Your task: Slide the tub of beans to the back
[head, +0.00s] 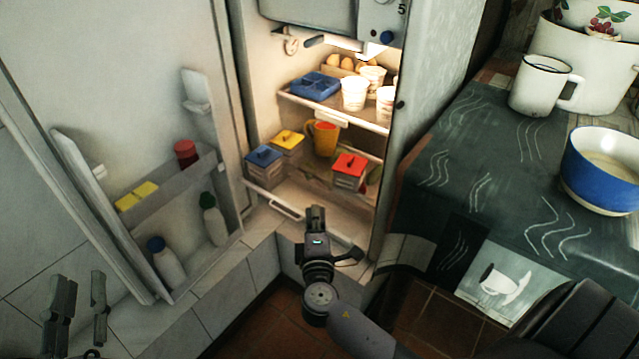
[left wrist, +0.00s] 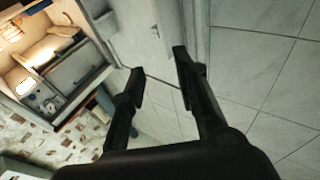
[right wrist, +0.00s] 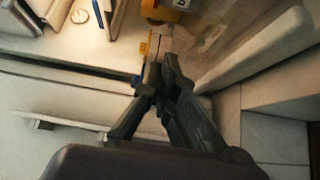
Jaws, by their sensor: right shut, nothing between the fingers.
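Three lidded tubs stand on the lower shelf of the open fridge: a blue-lidded tub (head: 263,167) front left, a yellow-lidded tub (head: 288,145) behind it, and a red-lidded tub (head: 349,171) to the right. I cannot tell which holds beans; no label is readable. My right gripper (head: 316,212) is shut and empty, at the front of the fridge opening, in front of the tubs and apart from them. Its fingertips (right wrist: 158,58) are together in the right wrist view. My left gripper (head: 80,285) is open and empty at bottom left, well away; its fingers (left wrist: 157,72) are spread.
An orange jug (head: 321,138) stands behind, between the yellow-lidded and red-lidded tubs. The upper shelf holds a blue box (head: 316,85), white cups (head: 354,93) and eggs. The fridge door (head: 130,130) stands open at left with bottles. A counter (head: 470,190) with pots is at right.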

